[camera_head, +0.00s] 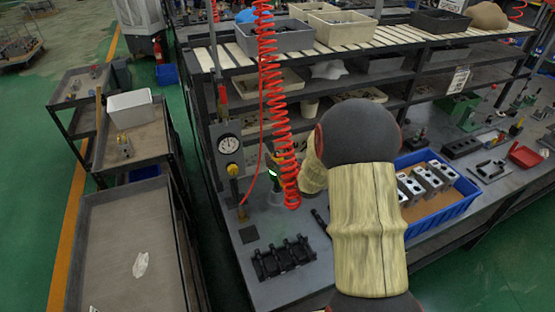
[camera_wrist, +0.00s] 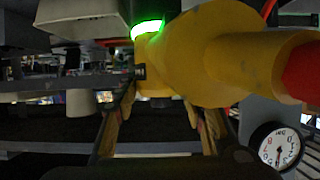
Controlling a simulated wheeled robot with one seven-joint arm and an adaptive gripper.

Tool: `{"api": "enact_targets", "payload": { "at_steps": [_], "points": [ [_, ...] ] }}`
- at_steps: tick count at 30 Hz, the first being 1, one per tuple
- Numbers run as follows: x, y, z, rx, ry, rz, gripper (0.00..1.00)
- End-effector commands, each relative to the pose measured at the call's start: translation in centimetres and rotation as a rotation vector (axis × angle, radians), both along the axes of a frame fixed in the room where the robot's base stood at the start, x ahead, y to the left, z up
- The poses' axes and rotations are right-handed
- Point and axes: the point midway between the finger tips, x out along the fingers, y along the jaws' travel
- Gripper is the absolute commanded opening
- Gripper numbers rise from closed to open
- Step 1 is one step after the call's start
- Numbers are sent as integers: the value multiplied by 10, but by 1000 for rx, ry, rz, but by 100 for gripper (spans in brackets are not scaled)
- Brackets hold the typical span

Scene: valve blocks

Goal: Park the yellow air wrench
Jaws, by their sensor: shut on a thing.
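The yellow air wrench (camera_wrist: 225,50) fills the upper right of the wrist view, with a red end (camera_wrist: 302,72) at the right edge and a glowing green ring (camera_wrist: 147,27) by its left side. My gripper (camera_wrist: 160,100) shows there with two tan fingers under the wrench, and it is shut on it. In the head view my own arm hides most of the gripper and wrench. Only a small green glow (camera_head: 272,174) shows left of my wrist, beside the red coiled hose (camera_head: 268,90). I cannot make out the wrench's parking place.
A pressure gauge (camera_head: 228,145) stands on a post at the bench's left; a gauge also shows in the wrist view (camera_wrist: 280,148). A black fixture (camera_head: 284,258) lies on the bench front. A blue tray (camera_head: 458,207) of metal blocks is right of my arm. Shelves with bins stand behind.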

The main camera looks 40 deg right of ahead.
Motion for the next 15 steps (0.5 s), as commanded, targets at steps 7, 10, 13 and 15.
{"api": "enact_targets", "payload": {
  "at_steps": [7, 10, 13, 15],
  "points": [
    [2, -1, 4, -3, -7, 0, 0],
    [2, -1, 2, -3, -7, -1, 0],
    [2, -1, 0, -3, -7, -1, 0],
    [2, -1, -1, -3, -7, -1, 0]
  ]
}}
